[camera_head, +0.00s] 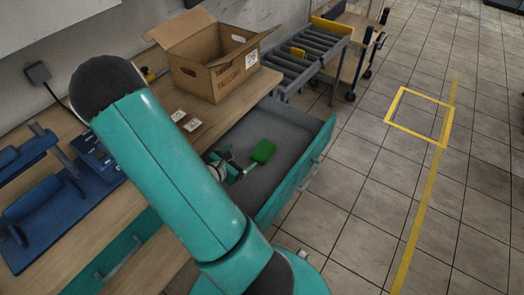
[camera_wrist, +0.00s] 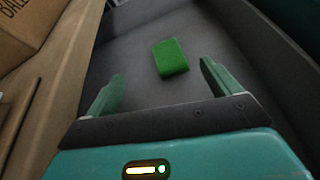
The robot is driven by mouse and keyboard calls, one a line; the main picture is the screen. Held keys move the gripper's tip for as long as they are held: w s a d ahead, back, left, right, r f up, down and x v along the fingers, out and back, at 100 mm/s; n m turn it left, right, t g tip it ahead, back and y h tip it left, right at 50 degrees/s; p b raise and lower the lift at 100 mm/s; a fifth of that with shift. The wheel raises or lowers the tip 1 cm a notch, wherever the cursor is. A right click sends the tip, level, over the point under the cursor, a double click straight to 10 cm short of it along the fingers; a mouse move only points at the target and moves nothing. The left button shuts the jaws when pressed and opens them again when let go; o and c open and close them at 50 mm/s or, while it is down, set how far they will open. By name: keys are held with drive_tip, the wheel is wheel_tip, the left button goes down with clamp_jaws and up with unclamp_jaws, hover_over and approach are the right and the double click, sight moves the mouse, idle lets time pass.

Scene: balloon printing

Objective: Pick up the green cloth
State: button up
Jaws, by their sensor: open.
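The green cloth (camera_head: 263,151) is a small folded rectangle lying on the grey floor of the open drawer (camera_head: 292,114). In the wrist view the cloth (camera_wrist: 170,57) lies flat, ahead of my gripper and roughly between the lines of its two fingers. My gripper (camera_wrist: 160,84) is open and empty, with its fingers spread wide and pointing into the drawer. In the head view my gripper (camera_head: 236,170) is just left of the cloth, partly hidden behind my arm. I cannot tell its exact height over the drawer floor.
A cardboard box (camera_head: 215,75) stands on the wooden worktop (camera_head: 225,108) behind the drawer. A blue device (camera_head: 65,205) sits on the worktop at left. A roller conveyor (camera_head: 310,65) is beyond the box. The drawer's walls surround the cloth. Tiled floor is clear at right.

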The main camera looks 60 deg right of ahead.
sight(262, 151)
drive_tip(key=f+n, duration=0.1)
drive_tip(key=s+d+f, duration=0.1)
drive_tip(key=f, duration=0.1)
drive_tip(key=f+n, duration=0.1)
drive_tip(key=shift+s+d+f+n+t, duration=0.15)
drive_tip(key=shift+n+t, duration=0.15)
drive_tip(key=shift+t, duration=0.1)
drive_tip(key=x, duration=0.8)
drive_tip(key=shift+d+f, duration=0.1)
drive_tip(key=x, duration=0.5)
drive_tip(key=shift+s+d+f, duration=0.1)
drive_tip(key=shift+d+f, duration=0.05)
drive_tip(key=shift+f, duration=0.05)
drive_tip(key=c, duration=1.1)
